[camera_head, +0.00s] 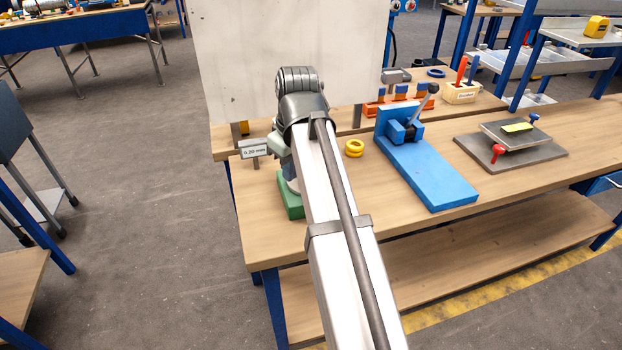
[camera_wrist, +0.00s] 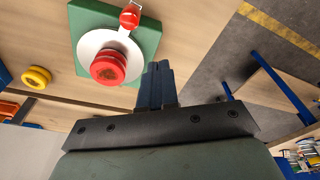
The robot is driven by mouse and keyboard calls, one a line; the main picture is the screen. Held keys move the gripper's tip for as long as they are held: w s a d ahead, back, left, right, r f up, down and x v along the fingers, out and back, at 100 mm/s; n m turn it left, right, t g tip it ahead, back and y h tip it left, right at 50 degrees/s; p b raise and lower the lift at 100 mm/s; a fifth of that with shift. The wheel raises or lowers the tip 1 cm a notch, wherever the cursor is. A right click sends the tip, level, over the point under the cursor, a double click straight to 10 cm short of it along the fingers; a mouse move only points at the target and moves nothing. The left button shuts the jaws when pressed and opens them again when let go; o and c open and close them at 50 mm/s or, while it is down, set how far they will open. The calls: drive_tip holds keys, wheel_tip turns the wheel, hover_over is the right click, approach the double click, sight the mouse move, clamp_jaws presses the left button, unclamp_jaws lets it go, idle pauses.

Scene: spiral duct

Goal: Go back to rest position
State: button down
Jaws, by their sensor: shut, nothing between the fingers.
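My arm reaches out over the left end of the wooden workbench (camera_head: 260,235) in the head view. It hides my gripper there. In the wrist view my gripper (camera_wrist: 157,72) shows as two dark blue fingers close together, shut and empty. Beside the fingertips is a green base (camera_wrist: 85,22) with a white disc (camera_wrist: 92,42) and red rings (camera_wrist: 108,68) on it. A red clamp-like part (camera_wrist: 130,15) sits at the disc's edge. The fingers look apart from the rings. In the head view the green base (camera_head: 291,203) is partly hidden behind my arm.
Yellow rings (camera_head: 354,148) lie on the bench right of my arm. A blue fixture (camera_head: 430,175) and a grey plate with a red knob (camera_head: 510,150) stand further right. A white panel (camera_head: 235,70) rises behind.

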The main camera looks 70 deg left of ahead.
drive_tip(key=shift+r, duration=0.3)
idle(0.4)
